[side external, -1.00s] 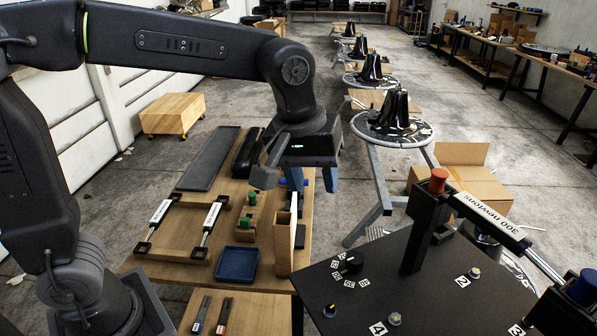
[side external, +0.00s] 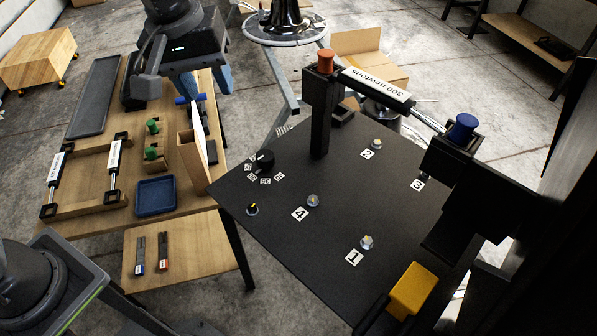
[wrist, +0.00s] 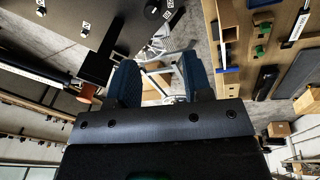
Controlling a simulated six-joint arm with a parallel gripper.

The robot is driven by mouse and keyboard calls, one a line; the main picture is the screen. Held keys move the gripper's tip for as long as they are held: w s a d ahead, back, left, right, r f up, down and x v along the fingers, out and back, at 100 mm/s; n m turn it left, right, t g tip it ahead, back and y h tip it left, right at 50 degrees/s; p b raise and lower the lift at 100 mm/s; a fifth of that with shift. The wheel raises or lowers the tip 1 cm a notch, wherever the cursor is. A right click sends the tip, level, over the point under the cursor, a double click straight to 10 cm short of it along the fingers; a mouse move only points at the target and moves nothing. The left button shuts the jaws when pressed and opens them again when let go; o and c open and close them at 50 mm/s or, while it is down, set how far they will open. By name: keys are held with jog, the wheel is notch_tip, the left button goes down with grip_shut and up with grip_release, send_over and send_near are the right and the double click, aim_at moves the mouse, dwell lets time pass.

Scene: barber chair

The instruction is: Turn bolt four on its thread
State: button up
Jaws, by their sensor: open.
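Bolt four (side external: 313,201) stands in the black panel (side external: 280,255), beside a white tag marked 4 (side external: 300,214). My gripper (side external: 204,86) is high at the upper left in the side view, well apart from the bolt. In the wrist view its two blue fingers (wrist: 159,80) are spread with nothing gripped between them. Part of the panel (wrist: 60,8) shows at the upper left of the wrist view. I cannot tell which bolt head there is bolt four.
Bolts one (side external: 366,242), two (side external: 376,144) and a black dial (side external: 265,159) share the panel. A post with an orange cap (side external: 325,61) and a strut (side external: 376,89) rise behind. A yellow block (side external: 412,290) is at front. A wooden bench (side external: 165,105) is left.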

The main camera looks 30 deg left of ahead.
jog(key=w+d+f+n+g, duration=0.1)
jog(key=w+d+f, duration=0.4)
jog(key=d, duration=0.4)
jog(key=n+g, duration=0.1)
send_near(313, 199)
jog(key=shift+y, duration=0.4)
jog(key=f, duration=0.8)
jog(key=shift+w+d+f, duration=0.15)
jog(key=shift+d+f, duration=0.05)
jog(key=shift+d, duration=0.1)
grip_shut()
